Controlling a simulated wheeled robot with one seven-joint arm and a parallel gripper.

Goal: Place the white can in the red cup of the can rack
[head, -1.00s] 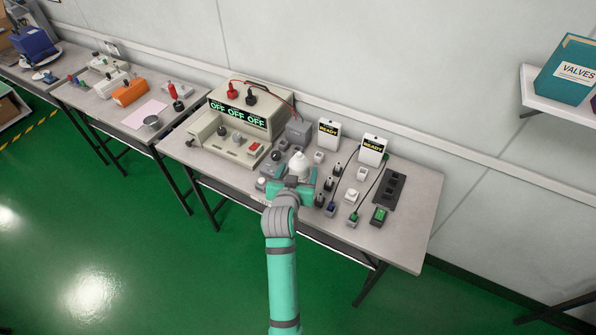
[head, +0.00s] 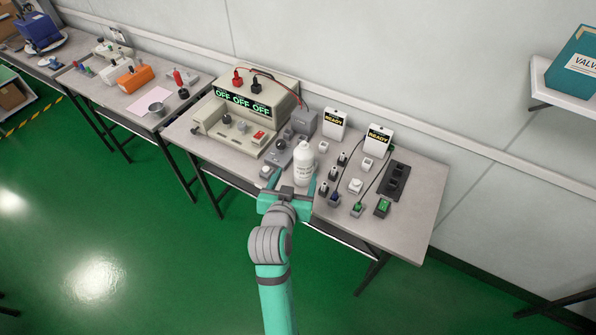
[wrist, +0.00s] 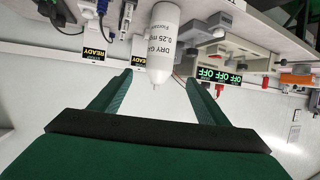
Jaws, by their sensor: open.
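The white can (head: 304,168), a bottle shape with a narrow nozzle and a "DRY GAS" label, stands upright on the table near its front edge. My gripper (head: 291,184) is open and empty just in front of the can, at the table's front edge. In the wrist view, which is upside down, the can (wrist: 160,45) shows beyond and between the open fingers, apart from them. I cannot make out a can rack with a red cup in either view.
A beige bench unit (head: 240,118) reading "OFF" stands behind left of the can. Several small testers and black plugs stand close on its right, with two white "READY" units (head: 378,140) behind. The floor in front is clear.

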